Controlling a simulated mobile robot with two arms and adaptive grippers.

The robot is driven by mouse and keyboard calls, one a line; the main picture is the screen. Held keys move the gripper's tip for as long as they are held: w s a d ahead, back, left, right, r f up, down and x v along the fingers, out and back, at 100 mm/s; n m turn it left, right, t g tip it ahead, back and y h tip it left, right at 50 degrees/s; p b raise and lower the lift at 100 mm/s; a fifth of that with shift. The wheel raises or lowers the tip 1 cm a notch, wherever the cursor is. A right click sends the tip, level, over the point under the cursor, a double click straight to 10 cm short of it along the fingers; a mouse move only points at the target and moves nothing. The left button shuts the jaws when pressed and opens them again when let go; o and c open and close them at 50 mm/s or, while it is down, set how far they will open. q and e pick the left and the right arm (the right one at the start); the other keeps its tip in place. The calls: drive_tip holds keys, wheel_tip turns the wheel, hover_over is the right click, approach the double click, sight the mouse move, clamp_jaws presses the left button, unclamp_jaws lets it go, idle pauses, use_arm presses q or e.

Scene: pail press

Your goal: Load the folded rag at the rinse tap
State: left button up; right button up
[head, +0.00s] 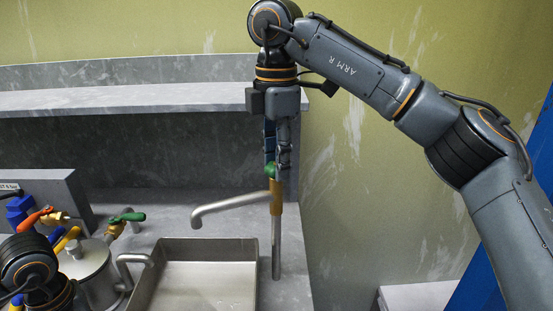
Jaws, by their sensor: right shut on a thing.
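The rinse tap (230,204) stands at the right edge of a metal basin (255,262). It has an upright pipe, a brass-coloured section, a green top and a grey spout reaching left over the basin. My right gripper (279,165) points straight down from above and is shut on the green top of the tap; its fingers partly cover it. The basin's floor looks pale; I cannot tell whether water covers it. No folded rag can be made out. Part of my left arm shows at the lower left, but its gripper is out of the picture.
A lidded metal pot (90,272) stands left of the basin. Behind it are a green-handled valve (127,217), an orange-handled valve (36,217) and a grey block (62,190). A stone shelf (130,101) runs along the back. The counter behind the basin is mostly clear.

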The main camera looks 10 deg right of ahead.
drive_tip(key=shift+r, duration=0.25)
drive_tip(key=o, duration=1.2)
drive_tip(key=shift+c, duration=0.2)
drive_tip(key=shift+f, duration=0.15)
wheel_tip(320, 180, up, 12)
